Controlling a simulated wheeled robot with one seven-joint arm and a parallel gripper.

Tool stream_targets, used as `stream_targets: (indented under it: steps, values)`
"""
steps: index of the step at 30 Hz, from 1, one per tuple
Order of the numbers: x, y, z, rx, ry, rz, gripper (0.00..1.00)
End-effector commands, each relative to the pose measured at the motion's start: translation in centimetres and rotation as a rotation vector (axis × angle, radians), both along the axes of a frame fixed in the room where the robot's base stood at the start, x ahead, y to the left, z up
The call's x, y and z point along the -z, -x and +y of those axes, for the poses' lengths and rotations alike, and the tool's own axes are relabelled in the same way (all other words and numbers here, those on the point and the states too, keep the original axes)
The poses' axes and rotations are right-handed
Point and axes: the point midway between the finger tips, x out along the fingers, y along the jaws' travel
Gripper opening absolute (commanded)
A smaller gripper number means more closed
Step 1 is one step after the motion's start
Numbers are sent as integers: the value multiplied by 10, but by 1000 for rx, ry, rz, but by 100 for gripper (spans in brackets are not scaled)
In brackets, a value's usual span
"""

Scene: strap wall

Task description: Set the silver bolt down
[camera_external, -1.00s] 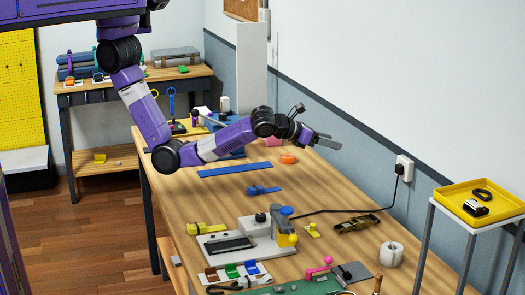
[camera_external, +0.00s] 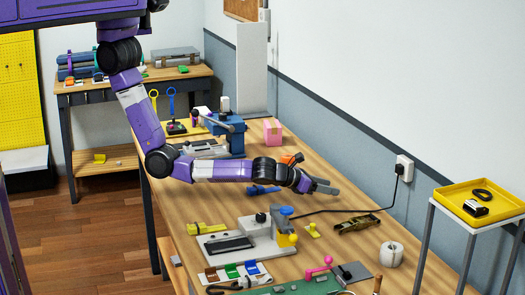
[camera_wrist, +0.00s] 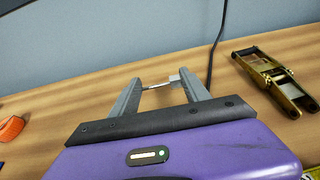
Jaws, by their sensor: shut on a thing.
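My gripper (camera_external: 328,188) reaches low over the right part of the long wooden workbench (camera_external: 200,225) in the external view. In the wrist view its two grey fingers (camera_wrist: 160,80) are shut on the silver bolt (camera_wrist: 156,87). The thin bolt lies crosswise between the fingertips, with its pale, wider end at the right finger. In the external view the bolt is too small to make out. Bare wood and the blue-grey wall show beyond the fingertips. I cannot tell whether the bolt touches the bench.
A brass ratchet buckle (camera_external: 357,223) lies right of my gripper, also in the wrist view (camera_wrist: 275,80). A black cable (camera_wrist: 213,55) crosses nearby. A grey press with a yellow knob (camera_external: 286,240) and a white roll (camera_external: 391,254) stand nearer the camera.

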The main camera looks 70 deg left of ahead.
Motion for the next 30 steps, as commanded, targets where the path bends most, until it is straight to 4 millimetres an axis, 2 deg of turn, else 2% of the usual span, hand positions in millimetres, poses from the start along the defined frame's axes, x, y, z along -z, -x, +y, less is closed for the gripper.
stream_targets:
  steps: [3, 6, 20, 21, 23, 24, 30]
  values:
    - [22, 0, 0, 0, -3, 4, 14]
    - [33, 0, 0, 1, -3, 2, 14]
    - [40, 0, 0, 0, -1, 1, 14]
    - [38, 0, 0, 0, -1, 1, 62]
    - [38, 0, 0, 0, -1, 1, 74]
    - [38, 0, 0, 0, -1, 1, 76]
    - [38, 0, 0, 1, -1, 1, 76]
